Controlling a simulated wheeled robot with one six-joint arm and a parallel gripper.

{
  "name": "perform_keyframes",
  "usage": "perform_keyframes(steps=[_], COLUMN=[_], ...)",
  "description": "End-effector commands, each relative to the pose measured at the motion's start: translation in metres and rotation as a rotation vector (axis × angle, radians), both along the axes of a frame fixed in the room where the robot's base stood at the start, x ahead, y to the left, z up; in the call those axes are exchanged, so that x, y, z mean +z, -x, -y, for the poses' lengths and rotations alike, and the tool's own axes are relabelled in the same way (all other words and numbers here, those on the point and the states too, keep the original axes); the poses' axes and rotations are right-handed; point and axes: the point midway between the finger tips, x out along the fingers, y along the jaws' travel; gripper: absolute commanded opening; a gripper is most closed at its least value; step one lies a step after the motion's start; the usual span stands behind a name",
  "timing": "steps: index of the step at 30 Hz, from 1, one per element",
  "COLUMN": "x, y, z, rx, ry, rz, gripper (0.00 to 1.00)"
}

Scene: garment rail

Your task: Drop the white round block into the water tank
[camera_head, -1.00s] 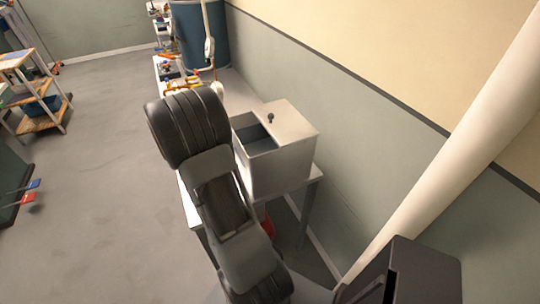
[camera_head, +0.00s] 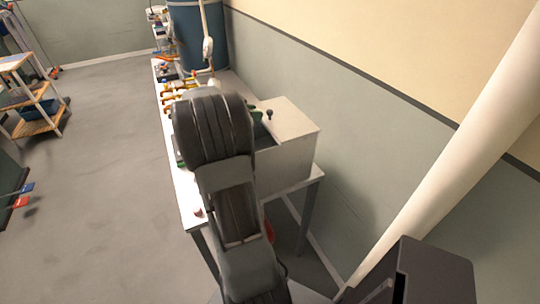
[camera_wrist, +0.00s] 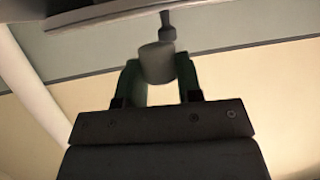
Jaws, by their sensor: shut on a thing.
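The water tank (camera_head: 292,162) is a pale box on the table by the wall, with a dark knob (camera_head: 269,113) on its top. My arm hides most of its opening in the head view. The knob also shows just beyond the block in the wrist view (camera_wrist: 167,30). In the head view the block is hidden, and only a bit of dark green shows beside my arm near the tank's opening.
The long white table (camera_head: 188,198) carries pipes and yellow fittings (camera_head: 178,88) behind my arm. A blue barrel (camera_head: 186,35) stands at the far end. A wall runs along the right, with a slanted pale pipe (camera_head: 450,145). The floor on the left is mostly free.

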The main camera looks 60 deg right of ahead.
Motion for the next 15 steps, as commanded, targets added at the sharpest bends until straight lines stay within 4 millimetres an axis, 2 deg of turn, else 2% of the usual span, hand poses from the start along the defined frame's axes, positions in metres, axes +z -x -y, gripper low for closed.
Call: perform_keyframes(steps=[1,6,15], x=[-0.011,-0.027,-0.041], y=[0.0,0.0,0.0], z=[0.0,0.0,0.0], rx=[0.001,0.0,0.0], ry=[0.001,0.001,0.001], rz=[0.001,0.002,0.002], gripper=[0.1,0.1,0.1])
